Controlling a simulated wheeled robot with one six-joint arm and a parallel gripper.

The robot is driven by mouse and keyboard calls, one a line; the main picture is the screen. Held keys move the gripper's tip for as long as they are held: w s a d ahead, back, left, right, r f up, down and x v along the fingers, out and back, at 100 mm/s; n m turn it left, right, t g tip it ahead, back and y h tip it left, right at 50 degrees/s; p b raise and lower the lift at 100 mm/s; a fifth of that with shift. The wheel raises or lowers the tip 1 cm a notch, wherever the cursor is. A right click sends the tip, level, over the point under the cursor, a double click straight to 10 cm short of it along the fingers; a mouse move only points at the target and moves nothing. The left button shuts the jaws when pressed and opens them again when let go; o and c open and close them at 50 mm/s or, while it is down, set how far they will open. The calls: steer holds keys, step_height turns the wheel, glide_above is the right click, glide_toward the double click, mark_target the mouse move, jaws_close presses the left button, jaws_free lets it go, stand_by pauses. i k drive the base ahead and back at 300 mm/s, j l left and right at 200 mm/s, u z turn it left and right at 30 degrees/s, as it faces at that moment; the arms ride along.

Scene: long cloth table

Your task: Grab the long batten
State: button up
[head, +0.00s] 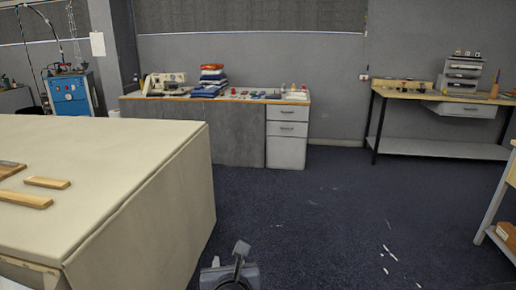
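Several light wooden pieces lie flat on the cloth-covered table (110,165) at the left. A short batten (47,182) lies nearest the table's middle. A longer-looking batten (24,199) lies in front of it and reaches the left edge of the picture. Another wooden piece (8,170) behind them is cut off by that edge. I cannot tell which is the longest, as their left ends are partly out of view. Part of my arm shows at the bottom centre, over the floor and right of the table. I cannot make out gripper fingers there.
The dark blue floor (330,215) is open right of the table, with a few white scraps on it. A cluttered workbench (190,133) stands along the back wall. Another bench (440,149) stands at the back right, and a shelf unit (497,205) at the right edge.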

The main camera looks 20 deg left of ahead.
mark_target(12, 197)
steer(key=i+j+u, duration=0.1)
steer(key=i+u, duration=0.3)
steer(key=i, duration=0.15)
steer(key=i+u, duration=0.45)
steer(key=i+l+u, duration=0.4)
steer(key=i, duration=0.2)
steer(key=i+j+u, duration=0.35)
steer(key=i+u, duration=0.75)
steer(key=i, duration=0.15)
steer(key=i+j, duration=0.1)
steer(key=i, duration=0.25)
